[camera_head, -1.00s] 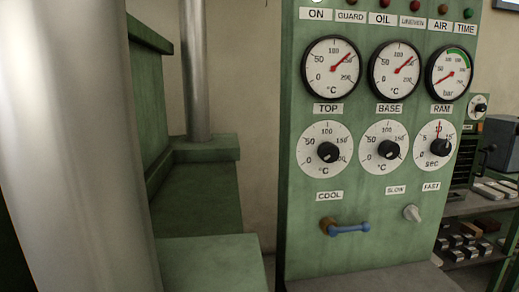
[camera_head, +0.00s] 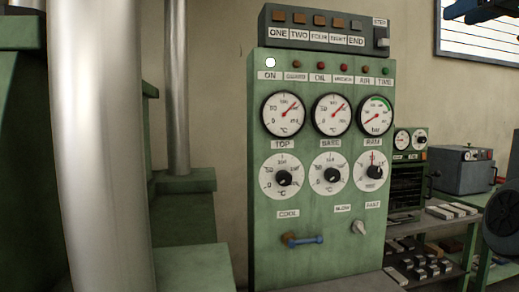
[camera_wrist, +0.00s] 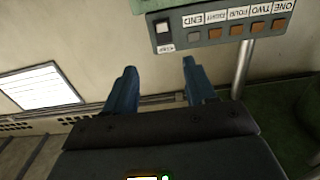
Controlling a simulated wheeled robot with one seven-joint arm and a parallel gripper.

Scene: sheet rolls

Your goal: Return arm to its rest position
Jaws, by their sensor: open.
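My gripper (camera_wrist: 156,92) shows in the wrist view with two blue fingers apart and nothing between them. It points toward the bare wall, with the control box beyond it at the upper right. In the head view, part of my arm (camera_head: 500,215) shows at the right edge, in front of the bench. Blue parts (camera_head: 470,10) also show at the top right corner; the fingertips cannot be made out there.
A button box (camera_head: 325,38) sits on top. Metal columns (camera_head: 100,150) stand left. A grey box (camera_head: 462,172) and shelves with small blocks (camera_head: 425,262) are at right.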

